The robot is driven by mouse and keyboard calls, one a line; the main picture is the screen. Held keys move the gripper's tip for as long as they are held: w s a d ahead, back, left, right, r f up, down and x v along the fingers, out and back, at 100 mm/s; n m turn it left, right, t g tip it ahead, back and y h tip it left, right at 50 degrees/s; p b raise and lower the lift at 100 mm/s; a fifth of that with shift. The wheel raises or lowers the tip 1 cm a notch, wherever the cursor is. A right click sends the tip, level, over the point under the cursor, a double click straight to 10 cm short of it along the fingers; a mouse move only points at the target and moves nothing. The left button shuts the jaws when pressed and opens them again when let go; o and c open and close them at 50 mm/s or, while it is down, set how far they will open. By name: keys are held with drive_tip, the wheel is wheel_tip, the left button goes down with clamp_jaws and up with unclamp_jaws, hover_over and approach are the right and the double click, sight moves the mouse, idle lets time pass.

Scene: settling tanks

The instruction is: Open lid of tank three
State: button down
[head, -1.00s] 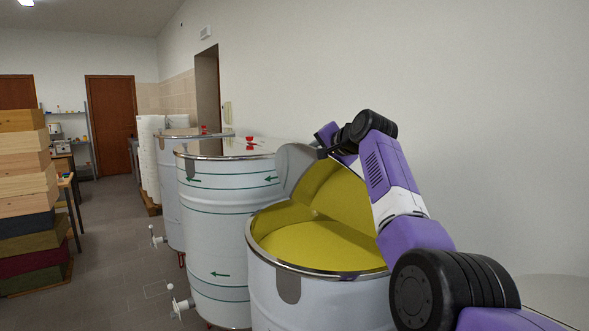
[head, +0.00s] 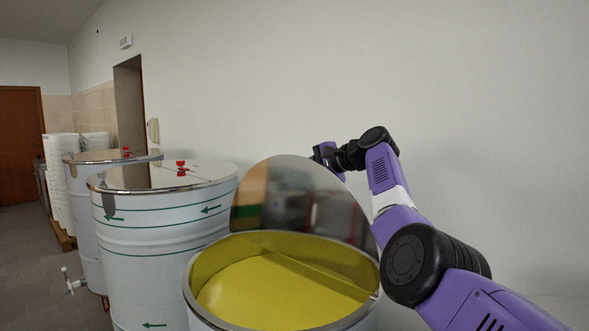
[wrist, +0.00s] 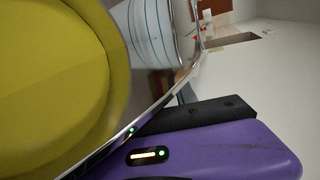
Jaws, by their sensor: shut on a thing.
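The nearest tank (head: 197,313) is a steel drum with a bright rim, low in the head view, with yellow contents (head: 270,290) inside. In the wrist view the lid's edge (wrist: 150,108) runs beside the dark finger (wrist: 205,115), and yellow fills the left.
Two more steel tanks (head: 150,235) (head: 80,205) stand to the left, with closed lids and red knobs (head: 180,166). White stacked buckets (head: 58,185) are beyond them. A bare wall (head: 480,120) rises behind my arm. Free floor (head: 25,275) shows at far left.

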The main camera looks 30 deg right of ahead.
sight(322, 166)
drive_tip(key=shift+r, duration=0.1)
idle(0.3)
drive_tip(key=c, duration=1)
unclamp_jaws()
drive_tip(key=shift+d, duration=0.15)
drive_tip(key=shift+s+d+b, duration=0.1)
drive_tip(key=shift+s+b, duration=0.25)
drive_tip(key=b+v, duration=0.3)
drive_tip(key=v, duration=0.4)
drive_tip(key=shift+r, duration=0.1)
